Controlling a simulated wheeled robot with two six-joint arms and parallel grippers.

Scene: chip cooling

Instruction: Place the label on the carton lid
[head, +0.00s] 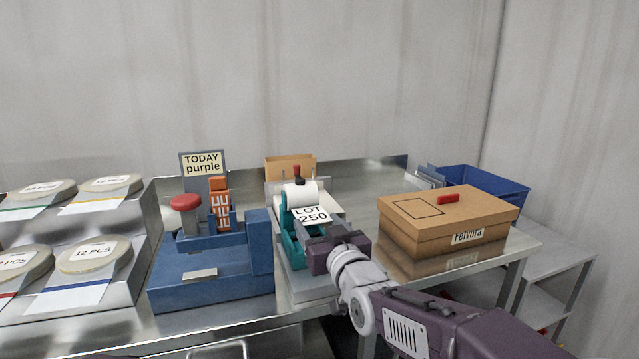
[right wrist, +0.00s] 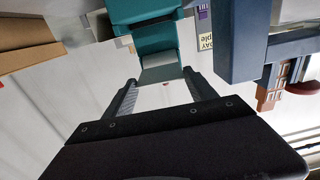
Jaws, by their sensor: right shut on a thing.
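The white label (head: 312,214) reads "LOT 250" and is at the front of the teal label dispenser (head: 288,245), just below its white roll. My right gripper (head: 318,234) is at the dispenser's front, shut on the label. In the right wrist view, a pale piece (right wrist: 162,74) spans between my right fingertips against the teal dispenser (right wrist: 150,30); whether it is still attached to the roll cannot be told. The brown carton (head: 440,235) stands to the right. Its lid (head: 465,210) is closed, with a bare outlined rectangle and a red piece on top. My left gripper is out of view.
A blue stand (head: 210,280) with a red button and a "TODAY purple" sign (head: 202,163) is left of the dispenser. Round-lidded tubs (head: 95,255) stand on steps at far left. A blue bin (head: 490,185) is behind the carton. Some bench lies clear between dispenser and carton.

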